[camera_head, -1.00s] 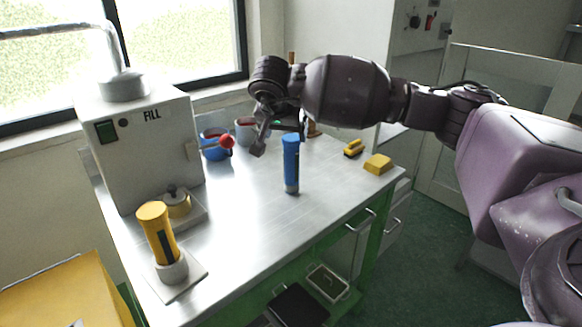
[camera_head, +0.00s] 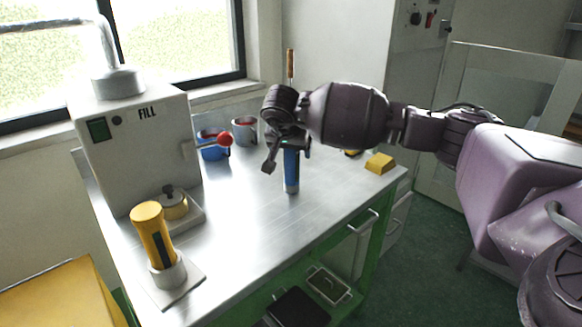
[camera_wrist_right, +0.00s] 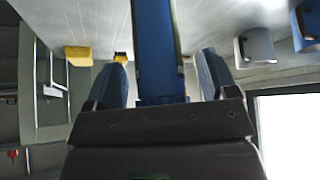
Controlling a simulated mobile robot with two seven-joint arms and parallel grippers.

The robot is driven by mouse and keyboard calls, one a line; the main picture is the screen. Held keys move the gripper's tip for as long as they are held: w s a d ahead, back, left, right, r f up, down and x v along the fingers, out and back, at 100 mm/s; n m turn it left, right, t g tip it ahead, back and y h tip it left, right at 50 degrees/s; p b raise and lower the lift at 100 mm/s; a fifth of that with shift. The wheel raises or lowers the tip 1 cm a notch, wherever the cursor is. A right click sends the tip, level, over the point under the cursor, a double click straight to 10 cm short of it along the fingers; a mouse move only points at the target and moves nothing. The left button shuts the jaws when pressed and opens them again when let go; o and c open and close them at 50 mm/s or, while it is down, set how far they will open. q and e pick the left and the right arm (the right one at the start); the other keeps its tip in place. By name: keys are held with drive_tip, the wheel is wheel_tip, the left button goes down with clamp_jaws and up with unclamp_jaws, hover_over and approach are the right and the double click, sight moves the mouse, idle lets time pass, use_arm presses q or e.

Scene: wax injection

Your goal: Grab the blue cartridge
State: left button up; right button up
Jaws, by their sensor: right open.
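The blue cartridge (camera_head: 291,172) stands upright on the metal table in the head view, its top hidden behind my right gripper. My right gripper (camera_head: 288,165) is open and lowered around the upper part of the cartridge. In the right wrist view the blue cartridge (camera_wrist_right: 156,50) lies between the two fingers of my right gripper (camera_wrist_right: 164,78), with a visible gap on each side. My left gripper is not in view.
The white FILL machine (camera_head: 140,150) with a red-knobbed lever (camera_head: 224,139) stands at the left. A yellow cartridge (camera_head: 152,236) sits in a holder in front of it. Blue and grey mugs (camera_head: 245,131) and a yellow block (camera_head: 380,163) are on the metal table (camera_head: 250,240).

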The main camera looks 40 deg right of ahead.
drive_tip(key=c, duration=1.3)
drive_tip(key=shift+r, duration=0.1)
drive_tip(key=shift+c, duration=0.8)
drive_tip(key=shift+r, duration=0.1)
